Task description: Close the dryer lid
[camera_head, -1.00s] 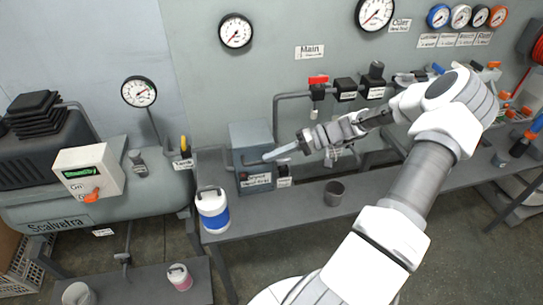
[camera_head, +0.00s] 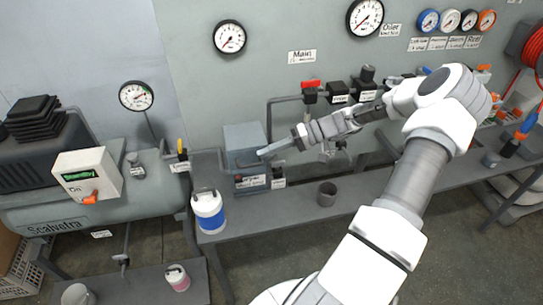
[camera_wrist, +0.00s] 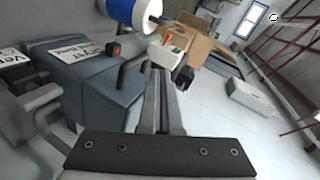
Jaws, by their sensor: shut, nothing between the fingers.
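The dryer appears to be the blue-grey box (camera_head: 240,135) on the bench, with a white label on its front. In the wrist view it fills the left side (camera_wrist: 92,85), with labels and a red switch on it. I cannot tell the lid's angle. My gripper (camera_head: 262,153) is shut and empty, its fingertips at the box's right side in the head view. In the wrist view my gripper (camera_wrist: 166,72) points past the box, close to a dark bent handle (camera_wrist: 130,66). I cannot tell if they touch.
A blue-and-white canister (camera_head: 209,212) stands left of the box. A grey cup (camera_head: 327,193) stands on the bench (camera_head: 290,205). Pipes and a red-handled valve (camera_head: 311,86) rise behind my gripper. A compressor tank with a control box (camera_head: 88,176) is at the left.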

